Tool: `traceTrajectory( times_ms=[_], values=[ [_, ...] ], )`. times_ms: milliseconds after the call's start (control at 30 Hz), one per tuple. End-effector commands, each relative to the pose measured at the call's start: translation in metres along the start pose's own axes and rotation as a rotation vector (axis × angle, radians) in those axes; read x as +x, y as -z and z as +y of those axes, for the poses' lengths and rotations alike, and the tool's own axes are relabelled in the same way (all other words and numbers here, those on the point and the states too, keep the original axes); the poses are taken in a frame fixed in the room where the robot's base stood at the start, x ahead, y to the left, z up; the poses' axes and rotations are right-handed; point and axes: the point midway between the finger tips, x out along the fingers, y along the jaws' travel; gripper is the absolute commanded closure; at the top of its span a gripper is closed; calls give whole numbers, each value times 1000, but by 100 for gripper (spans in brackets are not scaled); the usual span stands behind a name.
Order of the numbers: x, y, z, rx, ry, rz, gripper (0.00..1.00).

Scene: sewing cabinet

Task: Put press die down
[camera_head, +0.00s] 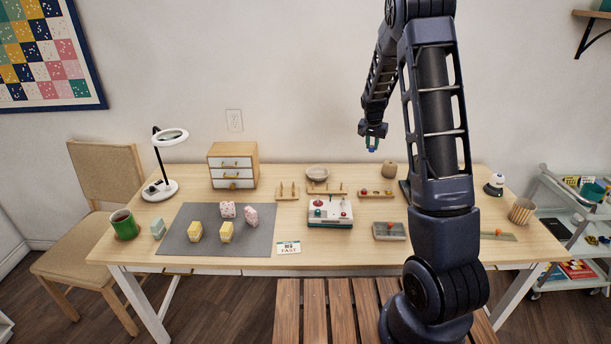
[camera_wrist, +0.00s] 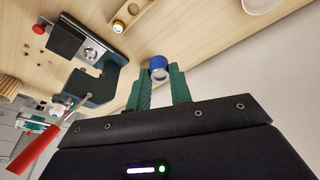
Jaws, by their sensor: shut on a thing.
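My gripper (camera_head: 373,141) is high above the back right of the table. In the wrist view its green fingers (camera_wrist: 160,86) are shut on a small blue cylinder with a pale end, the press die (camera_wrist: 159,67). The die shows in the head view only as a tiny blue spot (camera_head: 372,150) under the fingers. A dark C-shaped press (camera_wrist: 100,86) with a red handle (camera_wrist: 35,149) shows at the left of the wrist view. In the head view my arm hides most of that area. A wooden tray (camera_head: 364,195) holds small round pieces.
A grey mat (camera_head: 205,240) holds several small blocks. The wall is behind.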

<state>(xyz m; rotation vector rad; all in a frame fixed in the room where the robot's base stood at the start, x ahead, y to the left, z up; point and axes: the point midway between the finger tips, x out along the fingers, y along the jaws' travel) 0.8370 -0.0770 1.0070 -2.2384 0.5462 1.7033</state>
Motion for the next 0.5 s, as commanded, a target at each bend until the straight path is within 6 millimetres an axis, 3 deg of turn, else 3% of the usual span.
traceTrajectory(
  times_ms=[33, 233, 500],
  values=[
    [1, 2, -22, -44, 10, 1, 100],
    [2, 4, -110, -235, 55, 2, 100],
    [-2, -12, -228, -483, 126, 3, 100]
  ],
)
